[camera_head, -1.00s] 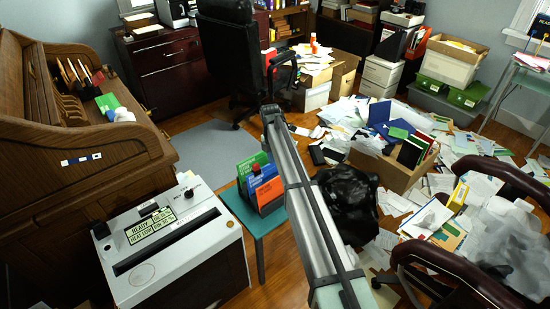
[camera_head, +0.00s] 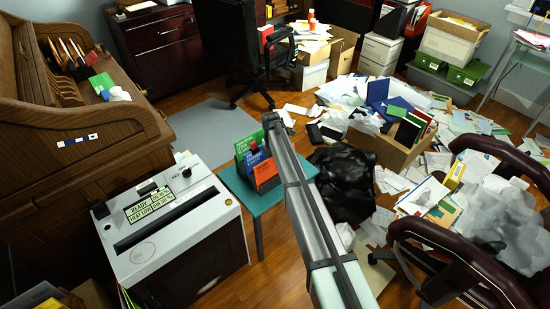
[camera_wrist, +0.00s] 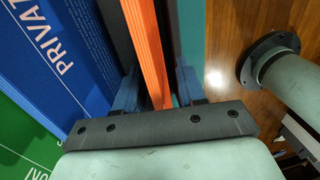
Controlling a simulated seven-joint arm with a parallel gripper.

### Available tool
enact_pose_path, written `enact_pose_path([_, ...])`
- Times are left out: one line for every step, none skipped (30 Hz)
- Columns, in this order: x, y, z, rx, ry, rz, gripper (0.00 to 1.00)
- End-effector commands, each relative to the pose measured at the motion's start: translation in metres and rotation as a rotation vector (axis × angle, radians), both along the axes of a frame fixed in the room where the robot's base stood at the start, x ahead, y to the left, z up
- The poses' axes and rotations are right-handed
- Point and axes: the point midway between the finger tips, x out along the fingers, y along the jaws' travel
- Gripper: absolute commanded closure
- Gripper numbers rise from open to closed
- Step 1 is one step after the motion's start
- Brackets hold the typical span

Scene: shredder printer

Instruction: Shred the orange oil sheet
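The orange sheet (camera_head: 266,172) stands upright in a dark rack with a blue sheet (camera_head: 253,158) and a green sheet (camera_head: 247,143), on a small teal table. In the wrist view the orange sheet (camera_wrist: 148,40) is seen nearly edge-on between the two fingers of my gripper (camera_wrist: 157,88). The fingers look apart, with a gap beside the sheet. The blue sheet, marked PRIVAT..., lies left of the fingers in that view. In the head view my fingertips are hidden. The white shredder (camera_head: 190,250) stands left of the table, its long dark slot on top and READY on its panel.
The teal table (camera_head: 292,170) has a bare right side. A black bag (camera_head: 345,185) lies on the floor right of it. A cardboard box (camera_head: 390,150) and scattered papers cover the right floor. A roll-top desk (camera_head: 90,120) stands behind the shredder. A chair (camera_head: 470,260) is front right.

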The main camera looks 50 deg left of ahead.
Motion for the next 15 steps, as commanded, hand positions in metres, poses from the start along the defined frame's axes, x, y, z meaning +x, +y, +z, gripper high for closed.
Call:
enact_pose_path([0.0001,-0.0001,-0.001,0.0,0.0,0.0,0.61])
enact_pose_path([0.0001,-0.0002,-0.0013,0.0,0.0,0.0,0.61])
enact_pose_path([0.0001,-0.0002,-0.0015,0.0,0.0,0.0,0.61])
enact_pose_path([0.0001,-0.0002,-0.0015,0.0,0.0,0.0,0.61])
enact_pose_path([0.0001,-0.0002,-0.0014,0.0,0.0,0.0,0.61])
enact_pose_path([0.0001,-0.0002,-0.0014,0.0,0.0,0.0,0.61])
enact_pose_path([0.0001,-0.0002,-0.0013,0.0,0.0,0.0,0.61])
enact_pose_path([0.0001,-0.0002,-0.0013,0.0,0.0,0.0,0.61])
enact_pose_path([0.0001,-0.0002,-0.0012,0.0,0.0,0.0,0.62])
enact_pose_path([0.0001,-0.0002,-0.0012,0.0,0.0,0.0,0.64])
enact_pose_path([0.0001,-0.0001,-0.0011,0.0,0.0,0.0,0.67])
enact_pose_path([0.0001,-0.0001,-0.0011,0.0,0.0,0.0,0.71])
enact_pose_path([0.0001,0.0,-0.0011,0.0,0.0,0.0,0.74])
enact_pose_path([0.0001,0.0,-0.0011,0.0,0.0,0.0,0.77])
enact_pose_path([0.0001,0.0,-0.001,0.0,0.0,0.0,0.81])
